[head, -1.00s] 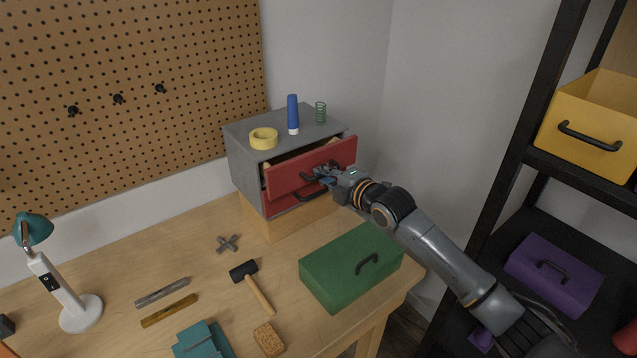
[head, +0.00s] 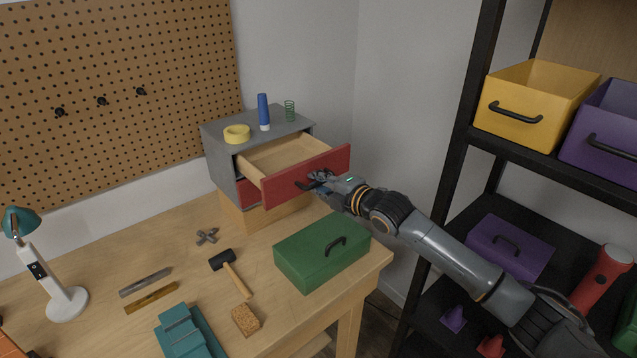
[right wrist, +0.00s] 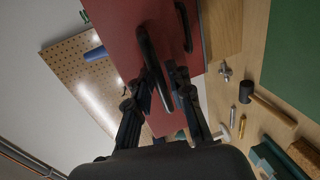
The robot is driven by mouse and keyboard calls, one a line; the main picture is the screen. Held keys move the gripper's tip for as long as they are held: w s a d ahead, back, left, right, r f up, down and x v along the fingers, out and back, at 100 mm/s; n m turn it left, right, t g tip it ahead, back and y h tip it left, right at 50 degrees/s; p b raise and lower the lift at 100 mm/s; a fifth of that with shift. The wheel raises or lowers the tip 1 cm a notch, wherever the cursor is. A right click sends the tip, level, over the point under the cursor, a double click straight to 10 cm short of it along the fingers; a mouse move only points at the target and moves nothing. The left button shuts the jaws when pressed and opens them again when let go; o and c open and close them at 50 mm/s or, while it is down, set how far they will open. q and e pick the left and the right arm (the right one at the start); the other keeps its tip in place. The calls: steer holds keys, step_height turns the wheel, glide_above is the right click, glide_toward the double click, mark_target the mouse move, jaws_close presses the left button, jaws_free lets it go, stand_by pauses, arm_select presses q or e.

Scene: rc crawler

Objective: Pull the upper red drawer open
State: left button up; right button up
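The upper red drawer (head: 278,188) stands well out of the grey cabinet (head: 220,152), and its pale wooden inside shows; I see nothing in the visible part. My right gripper (head: 320,181) is at the drawer's black handle (head: 304,186). In the right wrist view the fingers of my right gripper (right wrist: 158,82) lie on both sides of the handle (right wrist: 147,48), closed around it, in front of the red drawer front (right wrist: 118,30). The lower red drawer (head: 248,192) is shut and partly hidden below the upper one. My left gripper is not in view.
Yellow tape (head: 237,134), a blue tube (head: 263,108) and a green spring (head: 290,110) stand on the cabinet. A green box (head: 310,258) sits on the bench below the arm. A hammer (head: 226,262) lies left of it. A black shelf (head: 462,120) stands at right.

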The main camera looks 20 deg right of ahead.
steer(key=shift+s, duration=0.15)
steer(key=shift+s+d, duration=0.15)
steer(key=shift+s, duration=0.2)
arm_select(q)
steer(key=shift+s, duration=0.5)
arm_select(e)
steer(key=v, duration=1.1)
steer(key=shift+r, duration=0.15)
